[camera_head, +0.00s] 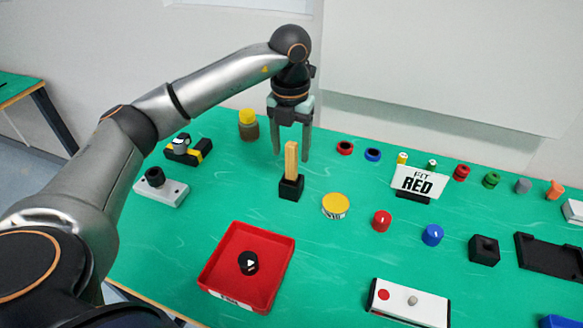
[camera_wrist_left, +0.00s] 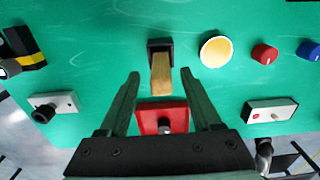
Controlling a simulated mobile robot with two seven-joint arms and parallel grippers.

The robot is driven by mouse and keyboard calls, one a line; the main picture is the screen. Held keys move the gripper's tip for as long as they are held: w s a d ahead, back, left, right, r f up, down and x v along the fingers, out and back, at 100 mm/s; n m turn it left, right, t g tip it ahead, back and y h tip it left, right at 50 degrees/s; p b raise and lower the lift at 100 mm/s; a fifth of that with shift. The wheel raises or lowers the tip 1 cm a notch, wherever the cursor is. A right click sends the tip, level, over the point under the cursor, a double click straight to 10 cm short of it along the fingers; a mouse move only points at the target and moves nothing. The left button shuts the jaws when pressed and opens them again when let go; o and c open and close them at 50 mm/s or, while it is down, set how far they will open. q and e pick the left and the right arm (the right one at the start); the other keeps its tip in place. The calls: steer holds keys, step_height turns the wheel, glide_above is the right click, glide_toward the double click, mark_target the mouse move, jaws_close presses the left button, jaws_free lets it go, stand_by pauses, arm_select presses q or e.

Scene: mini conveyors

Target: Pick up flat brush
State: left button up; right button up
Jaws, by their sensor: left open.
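The flat brush (camera_head: 291,160) shows as a flat wooden piece standing upright in a small black holder (camera_head: 291,187) on the green table. It also shows in the left wrist view (camera_wrist_left: 161,75), between and just beyond my fingertips. Its bristles cannot be made out. My left gripper (camera_head: 291,157) is open, fingers pointing down, close to the brush and empty. In the left wrist view its fingers (camera_wrist_left: 160,73) lie on either side of the brush, apart from it. My right gripper is not in view.
A red tray (camera_head: 213,273) with a black knob stands nearer. A yellow-lidded tin (camera_head: 335,205) is right of the holder, and a yellow-capped jar (camera_head: 249,125) stands at the back left. Knobs, a "FIT RED" sign (camera_head: 417,183) and a white switch box (camera_head: 410,302) fill the right.

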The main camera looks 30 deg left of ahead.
mark_target(292, 158)
arm_select(q)
steer(key=shift+f, duration=1.6)
steer(key=shift+c, duration=0.2)
steer(key=shift+d, duration=0.1)
jaws_close()
